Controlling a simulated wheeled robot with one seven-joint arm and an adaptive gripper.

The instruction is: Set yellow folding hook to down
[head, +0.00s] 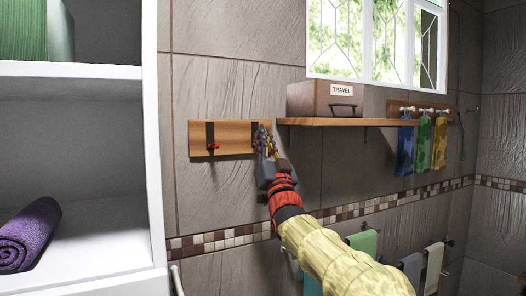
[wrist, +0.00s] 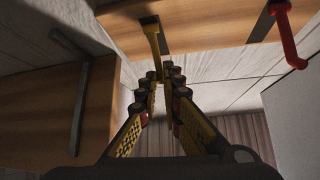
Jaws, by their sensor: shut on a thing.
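A wooden board (head: 230,146) on the tiled wall carries two folding hooks on dark plates. The yellow folding hook (wrist: 154,42) sticks out from its plate toward my fingertips in the wrist view. In the head view my gripper mostly covers it. The red folding hook (head: 212,146) is at the board's left in the head view; it also shows at the upper right in the wrist view (wrist: 291,38). My gripper (head: 263,140) is at the board's right end, its fingertips (wrist: 166,72) closed on the yellow hook's outer end.
A wooden shelf (head: 350,122) with a brown TRAVEL box (head: 325,99) is close right of my gripper. Its underside and bracket (wrist: 80,100) show at left in the wrist view. A white cabinet (head: 155,150) stands at left. Coloured bottles and towels hang farther right.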

